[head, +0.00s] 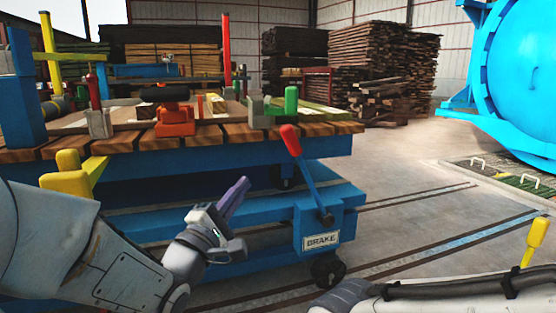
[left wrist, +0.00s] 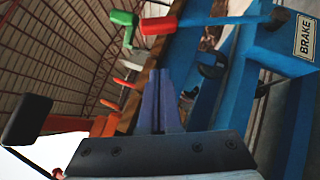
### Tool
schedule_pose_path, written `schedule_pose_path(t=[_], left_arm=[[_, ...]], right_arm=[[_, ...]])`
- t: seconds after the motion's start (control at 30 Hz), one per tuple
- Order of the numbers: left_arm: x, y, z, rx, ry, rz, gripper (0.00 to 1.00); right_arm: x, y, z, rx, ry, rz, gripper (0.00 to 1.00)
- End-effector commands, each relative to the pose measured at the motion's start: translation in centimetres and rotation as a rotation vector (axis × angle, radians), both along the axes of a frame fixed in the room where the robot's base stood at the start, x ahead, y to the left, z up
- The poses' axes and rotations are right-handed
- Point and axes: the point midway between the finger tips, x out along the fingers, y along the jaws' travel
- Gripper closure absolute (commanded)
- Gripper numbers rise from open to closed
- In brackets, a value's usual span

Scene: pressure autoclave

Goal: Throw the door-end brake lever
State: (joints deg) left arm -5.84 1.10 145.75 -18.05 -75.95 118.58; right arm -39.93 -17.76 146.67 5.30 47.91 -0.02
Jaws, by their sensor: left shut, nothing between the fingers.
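The brake lever (head: 308,175) has a red grip on a blue shaft and leans up and left from its pivot beside the white BRAKE plate (head: 321,241) on the blue cart's end. My left gripper (head: 240,190), with purple fingers, is shut and empty, left of the lever and apart from it. In the left wrist view the shut fingers (left wrist: 161,100) point up the picture, below the lever's red grip (left wrist: 158,25); the BRAKE plate (left wrist: 304,37) is at upper right. My right arm crosses the head view's bottom right; its gripper is out of view.
The blue cart (head: 240,152) has a slatted wood deck carrying clamps, a red fixture (head: 175,120) and a green block (head: 291,100). Yellow posts project near my left arm. The open blue autoclave (head: 520,75) stands right.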

Motion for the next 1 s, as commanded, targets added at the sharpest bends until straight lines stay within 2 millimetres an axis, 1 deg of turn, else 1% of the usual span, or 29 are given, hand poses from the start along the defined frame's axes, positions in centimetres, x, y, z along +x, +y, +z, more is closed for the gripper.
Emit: schedule_pose_path(t=[0.17, 0.27, 0.37, 0.5, 0.63, 0.67, 0.7, 0.77, 1.0], left_arm=[[0.1, 0.0, 0.1, 0.002, 0.002, 0.001, 1.0], [0.3, -0.1, 0.3, 0.001, 0.005, -0.001, 1.0], [0.8, -0.3, 0.7, 0.001, 0.007, -0.002, 1.0], [1.6, -0.7, 1.2, 0.001, 0.007, -0.001, 1.0], [2.3, -1.1, 1.3, 0.004, 0.007, -0.001, 1.0], [2.6, -1.2, 1.4, 0.002, 0.003, -0.001, 1.0], [3.6, -1.7, 1.6, 0.002, 0.001, -0.001, 1.0], [4.7, -2.2, 1.9, 0.002, 0.001, -0.001, 1.0], [9.1, -4.2, 3.4, 0.002, 0.001, -0.001, 1.0]], right_arm=[[0.0, 0.0, 0.3, 0.0, 0.0, 0.0, 0.5], [0.0, 0.0, 1.0, 0.0, 0.0, 0.0, 0.5], [0.0, 0.0, 2.3, 0.0, 0.0, 0.0, 0.5], [0.0, 0.0, 4.5, 0.0, 0.0, 0.0, 0.5], [0.0, 0.0, 6.5, 0.0, 0.0, 0.0, 0.5], [0.0, 0.0, 6.6, 0.0, 0.0, 0.0, 0.5], [0.0, 0.0, 6.7, 0.0, 0.0, 0.0, 0.5], [0.0, 0.0, 7.1, 0.0, 0.0, 0.0, 0.5], [0.0, 0.0, 8.9, 0.0, 0.0, 0.0, 0.5]])
